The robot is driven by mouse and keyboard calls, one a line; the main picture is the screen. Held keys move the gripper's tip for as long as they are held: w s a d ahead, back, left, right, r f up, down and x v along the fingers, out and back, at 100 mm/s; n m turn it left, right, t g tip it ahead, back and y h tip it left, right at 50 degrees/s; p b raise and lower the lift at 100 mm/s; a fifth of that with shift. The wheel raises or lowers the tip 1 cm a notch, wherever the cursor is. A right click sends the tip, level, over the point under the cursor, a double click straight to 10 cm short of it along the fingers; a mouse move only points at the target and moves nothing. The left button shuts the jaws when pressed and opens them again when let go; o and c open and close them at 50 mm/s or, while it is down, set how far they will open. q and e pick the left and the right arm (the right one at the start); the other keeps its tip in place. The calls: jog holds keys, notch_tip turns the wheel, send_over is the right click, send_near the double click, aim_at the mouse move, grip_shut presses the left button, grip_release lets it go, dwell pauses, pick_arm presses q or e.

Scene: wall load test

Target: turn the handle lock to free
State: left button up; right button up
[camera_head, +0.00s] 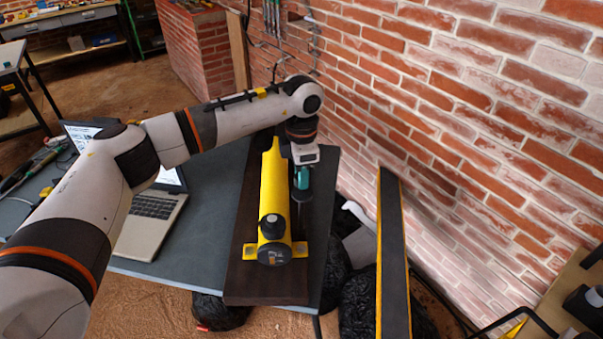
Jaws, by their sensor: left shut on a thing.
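A yellow cylindrical device (273,188) lies on a dark board (255,291) on the table. My left arm reaches in from the left, over the laptop. My left gripper (302,180) points down just right of the yellow device, with teal parts at its tip. It is shut on a dark upright part (301,197), which I take for the handle; the fingers mostly hide it. The lock's marking cannot be read. My right gripper is not in view.
An open laptop (150,213) stands on the grey table (205,247) left of the board. A brick wall (450,110) rises on the right. A long dark beam with yellow edges (392,255) and black bags (358,300) are right of the table.

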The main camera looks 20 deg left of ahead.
pick_arm(q)
jog(key=o, duration=1)
jog(key=shift+c, duration=0.2)
notch_tip(320, 180, up, 8)
jog(key=p, duration=0.4)
